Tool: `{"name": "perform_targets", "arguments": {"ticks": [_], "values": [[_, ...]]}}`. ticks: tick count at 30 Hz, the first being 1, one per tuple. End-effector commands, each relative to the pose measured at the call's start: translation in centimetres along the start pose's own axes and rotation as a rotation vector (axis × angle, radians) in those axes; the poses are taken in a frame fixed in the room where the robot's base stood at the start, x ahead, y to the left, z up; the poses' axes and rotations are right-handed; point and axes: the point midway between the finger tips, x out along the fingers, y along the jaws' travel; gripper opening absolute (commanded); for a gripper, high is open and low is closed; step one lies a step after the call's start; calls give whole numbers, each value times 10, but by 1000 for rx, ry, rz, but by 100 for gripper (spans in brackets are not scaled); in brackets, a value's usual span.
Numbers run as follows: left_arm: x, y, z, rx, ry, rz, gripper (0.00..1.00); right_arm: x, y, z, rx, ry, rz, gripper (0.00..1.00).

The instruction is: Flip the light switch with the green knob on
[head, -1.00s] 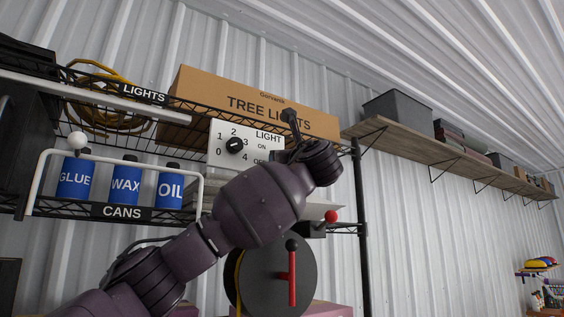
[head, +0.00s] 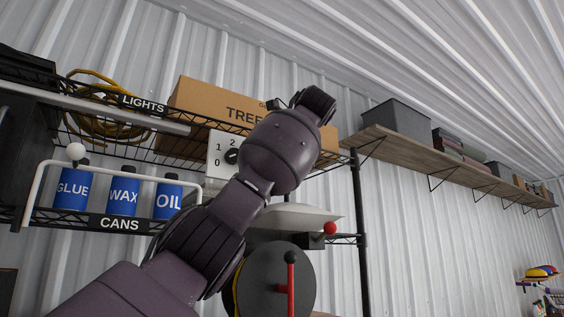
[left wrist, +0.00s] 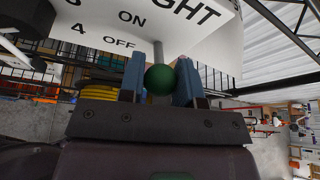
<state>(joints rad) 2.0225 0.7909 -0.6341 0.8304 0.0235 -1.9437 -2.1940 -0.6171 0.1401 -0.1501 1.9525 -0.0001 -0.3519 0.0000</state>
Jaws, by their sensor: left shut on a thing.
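The white light panel (head: 217,150) is on the shelf rack in the head view, mostly hidden behind my left arm. In the left wrist view the panel (left wrist: 95,18) carries the words ON and OFF. The green knob (left wrist: 159,80) sits on a grey lever (left wrist: 158,52) between the two fingers of my left gripper (left wrist: 160,82), which is shut on it. In the head view the gripper's fingers are hidden behind the arm. My right gripper is not in view.
A cardboard tree lights box (head: 215,100) stands above the panel. A wooden shelf (head: 440,155) runs along the right wall.

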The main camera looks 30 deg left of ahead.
Motion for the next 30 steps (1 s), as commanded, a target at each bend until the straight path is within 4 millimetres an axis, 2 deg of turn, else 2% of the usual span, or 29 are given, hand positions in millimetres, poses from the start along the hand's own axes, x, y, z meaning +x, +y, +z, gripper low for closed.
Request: {"name": "perform_targets", "arguments": {"ticks": [15,30], "values": [[-2,-2,9,-19,140,34,8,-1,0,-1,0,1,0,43],[-1,-2,12,-26,200,49,8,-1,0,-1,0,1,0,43]]}}
